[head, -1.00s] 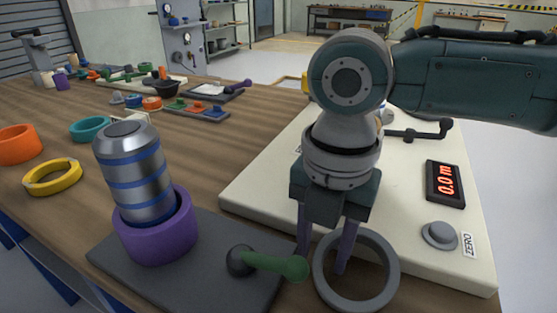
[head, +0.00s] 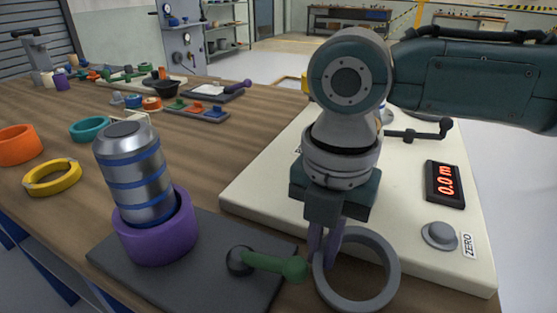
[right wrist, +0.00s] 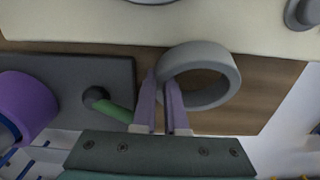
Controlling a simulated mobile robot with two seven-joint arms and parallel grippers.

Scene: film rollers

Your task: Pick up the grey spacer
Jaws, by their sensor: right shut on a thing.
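The grey spacer (head: 378,296) is a plain grey ring at the front edge of the table, beside the white machine base. My right gripper (head: 322,258) is above its left side, shut on the ring's left wall, with one finger inside the hole and one outside. The right wrist view shows the spacer (right wrist: 226,82) and the two purple fingers of the gripper (right wrist: 161,84) pinching its wall. The spacer appears to rest on the table. My left gripper is not in view.
A dark plate (head: 200,285) to the left carries a purple ring (head: 158,240) around a striped metal cylinder (head: 135,170). A green-handled lever (head: 275,265) sits close to the gripper. The white base (head: 270,180) has a display (head: 445,184) and a knob (head: 439,235). Yellow (head: 52,178) and teal rings lie farther left.

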